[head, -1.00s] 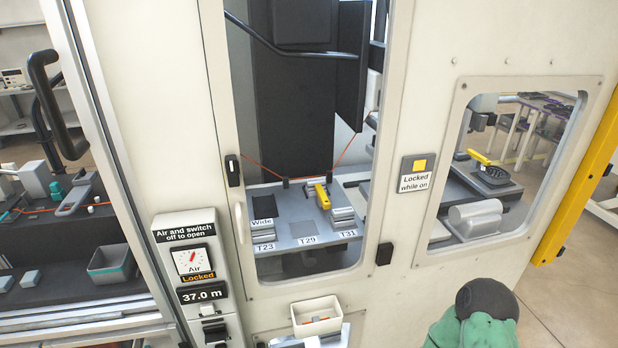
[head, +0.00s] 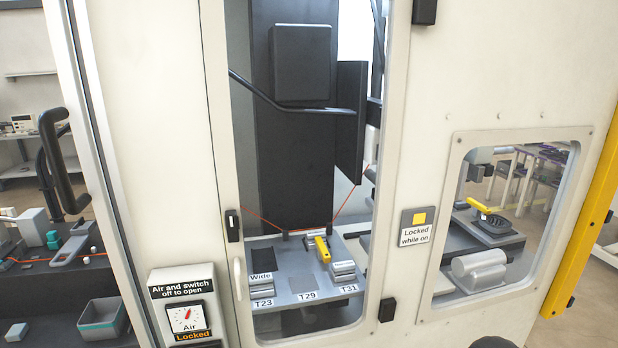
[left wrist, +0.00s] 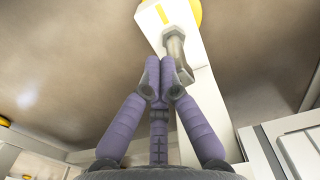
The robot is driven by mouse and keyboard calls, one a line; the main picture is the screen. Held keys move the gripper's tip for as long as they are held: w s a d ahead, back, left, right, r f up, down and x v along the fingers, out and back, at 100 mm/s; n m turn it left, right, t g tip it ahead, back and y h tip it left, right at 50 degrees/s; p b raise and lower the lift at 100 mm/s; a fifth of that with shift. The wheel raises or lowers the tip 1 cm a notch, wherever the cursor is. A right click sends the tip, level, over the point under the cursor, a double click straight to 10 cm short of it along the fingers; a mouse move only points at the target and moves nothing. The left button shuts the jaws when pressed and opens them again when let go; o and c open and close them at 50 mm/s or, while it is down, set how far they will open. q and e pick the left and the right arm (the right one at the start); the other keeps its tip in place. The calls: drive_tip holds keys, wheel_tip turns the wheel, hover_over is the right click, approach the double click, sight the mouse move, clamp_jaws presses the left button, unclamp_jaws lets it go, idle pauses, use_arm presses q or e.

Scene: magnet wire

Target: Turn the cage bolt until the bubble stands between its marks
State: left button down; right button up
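A grey metal bolt-like part (left wrist: 177,45) lies just beyond and to the right of the tips. It overlaps the right fingertip in the picture, and I cannot tell whether they touch or whether the fingers hold it. A white block (left wrist: 170,22) with a yellow stripe is at its upper end. I cannot tell whether this part is the cage bolt. No bubble or marks can be made out in either view. Neither gripper shows in the head view.
In the head view a white cabinet has a tall glazed door (head: 218,190) and a "Locked while on" sign (head: 415,226). An Air dial (head: 187,318) reads "Locked". Behind the right window is a yellow lever (head: 480,205). A yellow post (head: 590,200) stands at right.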

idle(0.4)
use_arm(q)
drive_tip(key=shift+s+d, duration=0.25)
drive_tip(key=shift+s, duration=0.05)
wheel_tip(320, 180, up, 6)
drive_tip(key=p, duration=0.3)
idle(0.4)
wheel_tip(320, 180, down, 6)
drive_tip(key=a+b, duration=0.2)
drive_tip(key=b, duration=0.1)
drive_tip(key=shift+s+a, duration=0.15)
drive_tip(key=shift+s, duration=0.05)
idle(0.4)
